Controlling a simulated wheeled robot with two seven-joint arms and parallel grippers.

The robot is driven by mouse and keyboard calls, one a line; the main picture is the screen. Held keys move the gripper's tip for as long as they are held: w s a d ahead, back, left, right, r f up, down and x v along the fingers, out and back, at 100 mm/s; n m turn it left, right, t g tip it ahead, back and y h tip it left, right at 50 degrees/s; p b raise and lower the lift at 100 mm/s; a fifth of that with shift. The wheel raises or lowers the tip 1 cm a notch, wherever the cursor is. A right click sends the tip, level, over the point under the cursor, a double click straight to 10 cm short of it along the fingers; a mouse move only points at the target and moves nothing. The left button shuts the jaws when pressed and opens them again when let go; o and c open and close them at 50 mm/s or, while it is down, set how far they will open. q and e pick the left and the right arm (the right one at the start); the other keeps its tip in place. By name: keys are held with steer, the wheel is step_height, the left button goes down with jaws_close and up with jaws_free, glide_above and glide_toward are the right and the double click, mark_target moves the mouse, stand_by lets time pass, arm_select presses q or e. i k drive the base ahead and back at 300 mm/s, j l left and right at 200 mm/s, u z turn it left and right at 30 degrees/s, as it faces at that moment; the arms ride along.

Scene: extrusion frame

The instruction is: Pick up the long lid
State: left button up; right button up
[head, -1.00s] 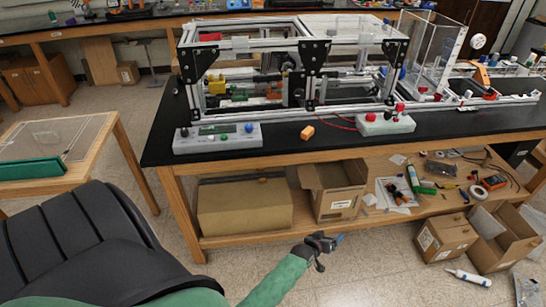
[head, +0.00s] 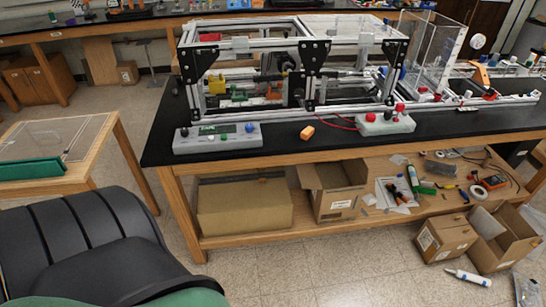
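I cannot tell for sure which piece is the long lid. A clear flat sheet (head: 62,136) lies on the small wooden table at the left, with a long green piece (head: 45,168) along its front edge. Another clear panel (head: 365,27) lies flat on top of the right part of the aluminium extrusion frame (head: 300,60). Neither of my grippers is in view.
The frame stands on a black bench top (head: 280,150) with a control box (head: 218,137), an orange block (head: 307,132) and a red-button box (head: 386,123). Cardboard boxes (head: 245,205) and tools fill the shelf below. The floor (head: 320,265) in front is mostly clear.

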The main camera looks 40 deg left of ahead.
mark_target(73, 138)
steer(key=u, duration=2.85)
steer(key=z, duration=0.25)
